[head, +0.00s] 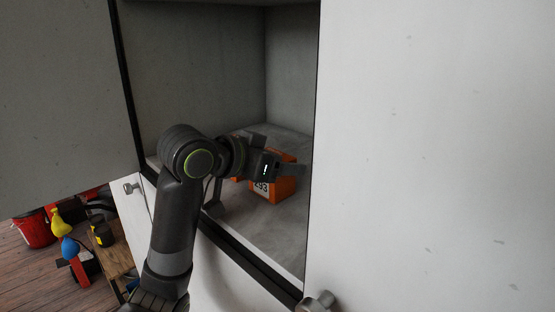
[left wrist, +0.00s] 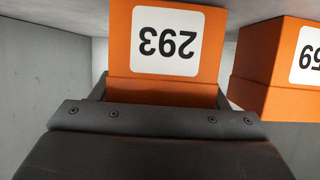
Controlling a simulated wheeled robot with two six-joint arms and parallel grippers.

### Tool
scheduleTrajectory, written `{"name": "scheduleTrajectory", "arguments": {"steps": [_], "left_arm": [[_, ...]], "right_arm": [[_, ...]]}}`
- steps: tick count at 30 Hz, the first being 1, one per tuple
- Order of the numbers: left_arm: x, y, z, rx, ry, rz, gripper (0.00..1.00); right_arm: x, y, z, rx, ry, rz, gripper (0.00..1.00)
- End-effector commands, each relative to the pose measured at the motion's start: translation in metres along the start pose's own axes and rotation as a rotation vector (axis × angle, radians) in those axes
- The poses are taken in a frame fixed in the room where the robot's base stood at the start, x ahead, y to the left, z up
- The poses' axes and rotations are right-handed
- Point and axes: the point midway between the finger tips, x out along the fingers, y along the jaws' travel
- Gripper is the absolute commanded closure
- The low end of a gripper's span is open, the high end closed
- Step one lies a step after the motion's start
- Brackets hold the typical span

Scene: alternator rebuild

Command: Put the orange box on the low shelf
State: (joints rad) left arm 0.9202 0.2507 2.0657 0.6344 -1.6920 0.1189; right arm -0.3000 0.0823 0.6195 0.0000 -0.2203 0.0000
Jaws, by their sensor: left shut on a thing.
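An orange box with a white label reading 293 (head: 285,187) is inside the open grey cabinet. My left gripper (head: 279,169) reaches in through the opening and is shut on this box. In the left wrist view the box (left wrist: 120,50) stands straight ahead of the gripper, its label upside down. I cannot tell whether its underside touches the cabinet floor. A second orange box (left wrist: 266,92), its label partly cut off, stands beside it in the left wrist view. In the head view that second box is mostly hidden behind my arm. My right gripper is not in view.
The cabinet floor (head: 252,219) is bare in front of the boxes. A pale door or panel (head: 430,150) fills the right, and another panel (head: 60,90) is at upper left. A red bucket (head: 35,232) and a low wooden bench (head: 113,262) are at lower left.

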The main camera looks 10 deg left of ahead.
Motion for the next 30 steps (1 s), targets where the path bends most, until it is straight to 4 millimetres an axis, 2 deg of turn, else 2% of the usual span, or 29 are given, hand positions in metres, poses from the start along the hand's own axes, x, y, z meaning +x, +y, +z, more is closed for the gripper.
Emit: {"name": "scheduleTrajectory", "arguments": {"steps": [5, 6, 10, 22, 30], "left_arm": [[0.001, 0.000, 0.003, -0.001, 0.000, 0.001, 0.59], [0.001, 0.000, 0.002, -0.001, 0.000, 0.000, 0.27], [0.001, 0.000, 0.002, -0.001, -0.001, 0.000, 0.10], [-0.004, -0.001, 0.000, 0.000, 0.000, -0.001, 0.10], [-0.044, -0.002, 0.001, 0.004, 0.003, -0.005, 0.10]], "right_arm": [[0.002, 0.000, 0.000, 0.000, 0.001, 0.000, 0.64], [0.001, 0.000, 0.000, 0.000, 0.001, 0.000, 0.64], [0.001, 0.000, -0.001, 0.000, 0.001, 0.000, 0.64], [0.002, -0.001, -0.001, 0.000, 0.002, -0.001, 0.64], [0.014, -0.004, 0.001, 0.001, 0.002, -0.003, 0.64]]}}
